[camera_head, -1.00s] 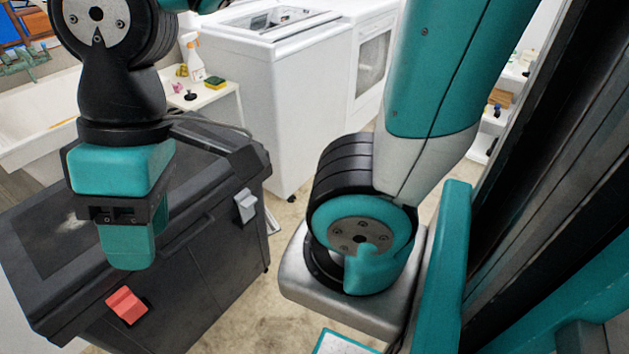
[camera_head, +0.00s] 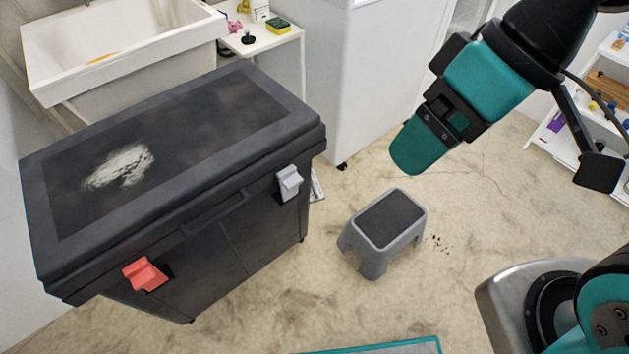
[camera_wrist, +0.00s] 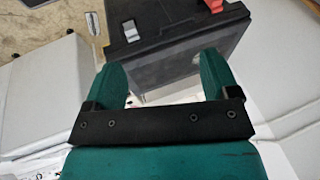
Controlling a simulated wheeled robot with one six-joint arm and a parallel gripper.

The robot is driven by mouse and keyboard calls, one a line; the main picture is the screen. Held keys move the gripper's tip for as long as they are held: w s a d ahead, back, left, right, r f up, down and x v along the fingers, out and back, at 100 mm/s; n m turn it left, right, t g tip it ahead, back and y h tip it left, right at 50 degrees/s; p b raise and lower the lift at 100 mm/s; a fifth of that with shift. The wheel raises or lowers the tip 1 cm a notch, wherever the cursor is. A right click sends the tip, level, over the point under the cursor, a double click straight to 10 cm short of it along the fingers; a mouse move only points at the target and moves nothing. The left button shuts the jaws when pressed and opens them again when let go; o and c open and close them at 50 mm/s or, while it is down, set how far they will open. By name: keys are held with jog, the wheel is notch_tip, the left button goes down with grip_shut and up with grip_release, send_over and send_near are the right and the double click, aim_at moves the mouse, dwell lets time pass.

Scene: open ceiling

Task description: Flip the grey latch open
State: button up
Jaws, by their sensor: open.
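The grey latch (camera_head: 289,183) is on the front face of a black chest (camera_head: 160,260), near its right end. It looks closed against the chest, just below the lid edge. It also shows in the wrist view (camera_wrist: 131,30), at the upper left. A red latch (camera_head: 145,274) is on the same face, further left, and shows at the top of the wrist view (camera_wrist: 214,5). My gripper (camera_head: 412,150) is in the air to the right of the chest, well apart from the grey latch. In the wrist view its two green fingers (camera_wrist: 166,75) are spread with nothing between them.
A grey step stool (camera_head: 385,232) stands on the floor right of the chest. A white sink (camera_head: 115,50) and a small white table (camera_head: 262,48) are behind it. A white shelf (camera_head: 560,135) is at the right.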

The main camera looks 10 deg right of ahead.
jog(key=w+a+f+t+y+b, duration=0.1)
jog(key=w+a+f+t+b, duration=0.2)
jog(key=f+b, duration=1.05)
jog(key=w+a+f+t+y+b, duration=0.1)
jog(key=w+f+t+b, duration=0.4)
jog(key=f+b, duration=0.8)
jog(key=t+y+b, duration=0.3)
jog(key=t+b, duration=0.3)
jog(key=b, duration=1.3)
send_near(296, 186)
jog(key=x, duration=1)
jog(key=shift+w+a, duration=0.1)
jog(key=shift+w, duration=0.15)
jog(key=shift+w+a, duration=0.15)
jog(key=shift+w, duration=0.15)
jog(key=shift+r, duration=0.1)
